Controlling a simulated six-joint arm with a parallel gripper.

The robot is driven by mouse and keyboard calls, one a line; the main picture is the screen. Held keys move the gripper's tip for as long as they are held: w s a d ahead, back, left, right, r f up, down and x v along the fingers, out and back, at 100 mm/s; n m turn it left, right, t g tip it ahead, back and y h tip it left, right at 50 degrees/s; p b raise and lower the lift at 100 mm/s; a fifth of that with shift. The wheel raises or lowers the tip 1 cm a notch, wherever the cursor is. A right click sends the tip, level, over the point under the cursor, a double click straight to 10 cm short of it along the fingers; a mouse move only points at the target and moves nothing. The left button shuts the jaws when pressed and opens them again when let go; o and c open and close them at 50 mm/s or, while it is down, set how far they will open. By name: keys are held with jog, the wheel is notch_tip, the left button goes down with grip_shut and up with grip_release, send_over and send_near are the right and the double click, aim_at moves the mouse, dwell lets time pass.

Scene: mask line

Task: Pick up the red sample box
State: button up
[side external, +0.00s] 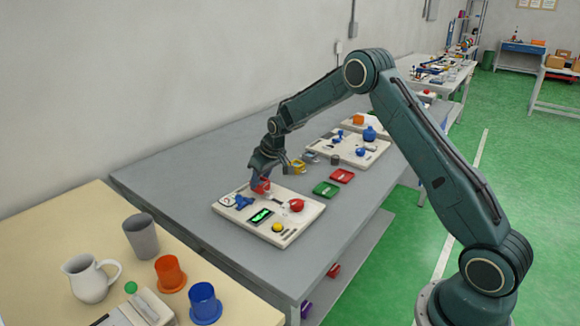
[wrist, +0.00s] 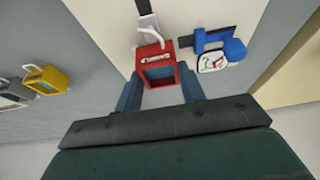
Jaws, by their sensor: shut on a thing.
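The red sample box (side external: 261,187) is between the fingers of my gripper (side external: 260,179), above the back corner of the near white board in the side view. In the wrist view the red box (wrist: 155,51) has a pale handle and a bluish window or recess in its face. My gripper (wrist: 160,92) is shut on it, with a blue-grey finger on each side. I cannot tell whether the box touches the board.
The white board (side external: 228,213) also holds a blue piece (side external: 243,202), a green screen (side external: 261,216), a red round part (side external: 296,205) and a yellow knob (side external: 278,227). A yellow box (side external: 298,166) stands behind. Green (side external: 326,188) and red (side external: 342,176) trays lie to the right.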

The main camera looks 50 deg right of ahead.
aim_at(261, 181)
notch_tip(261, 181, up, 18)
jog(key=shift+r, duration=0.2)
dwell(0.8)
jog(key=s+d, duration=0.5)
jog(key=d, duration=0.4)
jog(key=s+d+f, duration=0.1)
jog(key=s+d, duration=0.4)
jog(key=d, duration=0.4)
jog(key=s+d, duration=0.5)
jog(key=d, duration=0.4)
jog(key=f, duration=1.6)
jog(key=shift+w, duration=0.25)
jog(key=shift+f, duration=0.1)
jog(key=shift+f, duration=2.1)
jog(key=shift+f, duration=0.15)
